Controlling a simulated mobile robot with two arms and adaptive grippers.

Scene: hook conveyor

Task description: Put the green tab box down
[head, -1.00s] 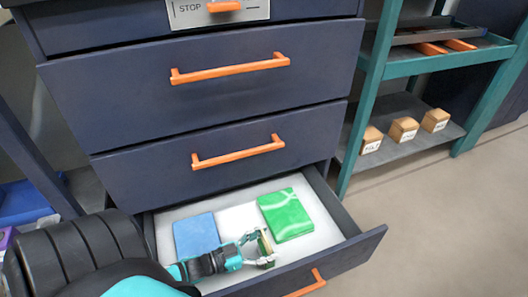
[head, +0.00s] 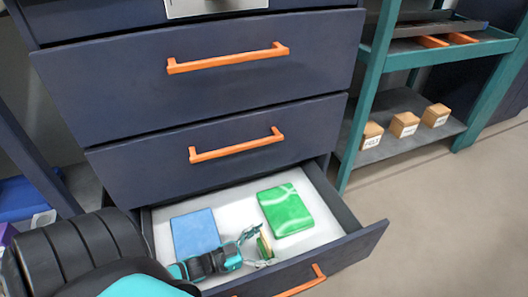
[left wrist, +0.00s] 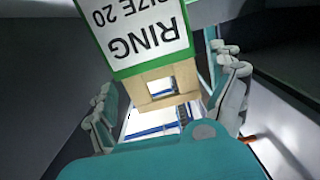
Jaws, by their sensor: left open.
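The green tab box is a small tan carton with a green-edged white label reading "RING SIZE 20" (left wrist: 150,45). In the head view, the box (head: 264,244) shows small at my left fingertips, inside the open bottom drawer (head: 335,248). My left gripper (head: 259,249) reaches into the drawer from the left. In the left wrist view its fingers (left wrist: 170,100) are apart, one on each side of the box. Whether the box rests on the drawer floor is hard to tell. My right gripper is not in view.
A blue flat box (head: 195,233) lies left of the gripper in the drawer, and a green flat box (head: 286,210) lies behind it to the right. Closed drawers with orange handles (head: 237,146) rise above. A shelf (head: 390,135) with several small wooden boxes stands at right.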

